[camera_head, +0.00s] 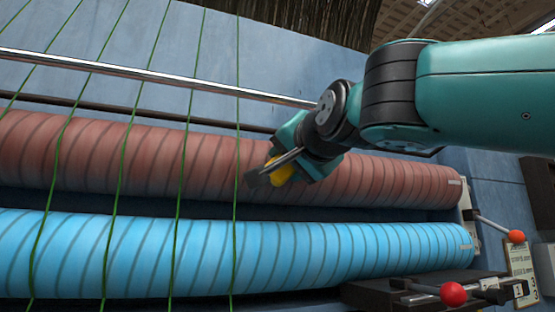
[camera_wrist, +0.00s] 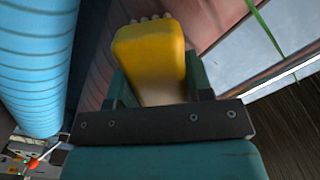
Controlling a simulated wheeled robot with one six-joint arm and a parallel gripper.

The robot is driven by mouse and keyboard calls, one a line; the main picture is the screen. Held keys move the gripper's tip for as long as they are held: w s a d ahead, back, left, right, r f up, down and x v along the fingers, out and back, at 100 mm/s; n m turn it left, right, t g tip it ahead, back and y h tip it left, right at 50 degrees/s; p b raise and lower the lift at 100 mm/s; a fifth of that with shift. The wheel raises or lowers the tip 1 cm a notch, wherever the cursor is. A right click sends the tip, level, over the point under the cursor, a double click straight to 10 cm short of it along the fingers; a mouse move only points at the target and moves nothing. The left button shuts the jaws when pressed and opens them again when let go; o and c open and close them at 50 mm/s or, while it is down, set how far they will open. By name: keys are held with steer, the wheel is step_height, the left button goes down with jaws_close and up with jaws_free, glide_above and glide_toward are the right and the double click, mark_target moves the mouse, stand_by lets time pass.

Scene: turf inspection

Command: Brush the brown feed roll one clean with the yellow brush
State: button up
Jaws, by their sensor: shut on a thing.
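The brown feed roll one (camera_head: 90,155) is the reddish-brown, spirally grooved upper roll in the head view, running across the picture. Part of its surface shows behind the brush in the wrist view (camera_wrist: 203,18). My gripper (camera_head: 283,168) is in front of this roll, right of its middle, shut on the yellow brush (camera_head: 284,176). In the wrist view the brush (camera_wrist: 150,58) sits between both fingers of my gripper (camera_wrist: 157,85), with pale tufts at its far end. The gripper hides part of the roll. I cannot tell whether the bristles touch it.
A light blue roll (camera_head: 180,255) runs just below the brown one. Thin green strands (camera_head: 180,180) hang in front of both rolls. A shiny metal bar (camera_head: 150,75) crosses above. Levers with a red knob (camera_head: 453,294) and an orange knob (camera_head: 516,236) stand at the right.

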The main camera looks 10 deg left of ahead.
steer(key=w+d+b, duration=0.1)
steer(key=w+d, duration=0.4)
steer(key=d, duration=0.3)
steer(key=shift+w+d, duration=0.3)
steer(key=shift+w, duration=0.05)
stand_by(0.6)
steer(key=shift+s+d+f+b, duration=0.1)
steer(key=shift+s+d+b, duration=0.15)
steer(key=shift+s+b, duration=0.3)
steer(key=shift+b+v, duration=1.4)
steer(key=shift+v, duration=1.05)
steer(key=shift+d, duration=0.1)
steer(key=b+v, duration=0.1)
steer(key=v, duration=0.1)
steer(key=shift+s+d, duration=0.25)
steer(key=shift+s, duration=0.1)
